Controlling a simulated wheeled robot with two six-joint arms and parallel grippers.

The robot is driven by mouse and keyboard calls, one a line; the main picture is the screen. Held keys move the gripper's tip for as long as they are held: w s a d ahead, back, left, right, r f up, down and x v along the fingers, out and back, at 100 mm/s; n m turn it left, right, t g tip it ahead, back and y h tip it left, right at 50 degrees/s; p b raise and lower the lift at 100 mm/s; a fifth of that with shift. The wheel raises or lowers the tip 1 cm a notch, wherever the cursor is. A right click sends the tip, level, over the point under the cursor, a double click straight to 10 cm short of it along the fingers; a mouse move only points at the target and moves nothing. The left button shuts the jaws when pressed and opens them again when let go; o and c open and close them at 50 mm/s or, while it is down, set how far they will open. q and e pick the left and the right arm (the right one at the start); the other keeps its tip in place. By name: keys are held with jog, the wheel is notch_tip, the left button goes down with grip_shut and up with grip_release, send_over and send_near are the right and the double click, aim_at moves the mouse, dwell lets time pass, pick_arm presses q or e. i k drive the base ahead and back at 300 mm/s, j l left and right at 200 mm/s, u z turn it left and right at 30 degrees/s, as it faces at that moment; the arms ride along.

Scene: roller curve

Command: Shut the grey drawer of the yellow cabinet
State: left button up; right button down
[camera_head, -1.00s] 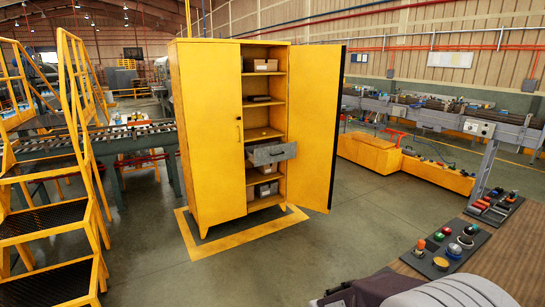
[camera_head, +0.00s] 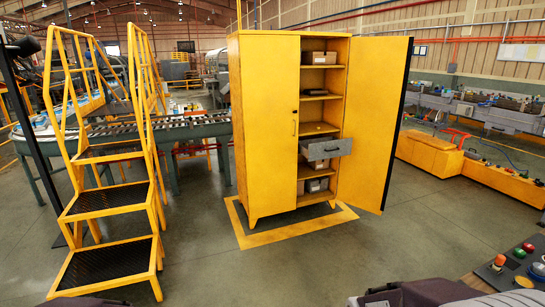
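The yellow cabinet (camera_head: 265,130) stands upright right of the picture's middle. Its left door is closed, and its right door (camera_head: 372,125) is swung wide open to the right. The grey drawer (camera_head: 327,147) sits inside the open half, below mid-height, and sticks out toward the front right. A dark handle (camera_head: 330,150) shows on its front. Parts of my arms show at the bottom edge, at the right and faintly at the left. Neither gripper is in view, and both arms are well short of the cabinet.
Cabinet shelves hold boxes (camera_head: 319,57). A yellow step ladder (camera_head: 112,205) stands at the left, with a roller conveyor (camera_head: 190,130) behind it. A control panel (camera_head: 515,265) lies on a table at the lower right. The grey floor (camera_head: 235,275) before the cabinet is clear.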

aim_at(321, 148)
jog(key=i+j, duration=0.25)
jog(key=i, duration=0.25)
jog(key=i+j+u, duration=0.1)
jog(key=i+j, duration=0.15)
jog(key=i, duration=0.3)
jog(key=i+j, duration=0.2)
jog(key=i, duration=0.3)
jog(key=i+j+u, duration=0.1)
jog(key=i, duration=0.45)
jog(key=i+l, duration=0.65)
jog(key=l, duration=0.25)
jog(key=i+l+u, duration=0.1)
jog(key=i+l, duration=0.55)
jog(key=l, duration=0.3)
jog(key=i+l, duration=0.3)
jog(key=l, duration=0.15)
jog(key=i+l, duration=0.15)
jog(key=l, duration=0.2)
jog(key=i+l, duration=0.15)
jog(key=l, duration=0.2)
jog(key=i+l+u, duration=0.1)
jog(key=l, duration=0.25)
jog(key=i, duration=0.1)
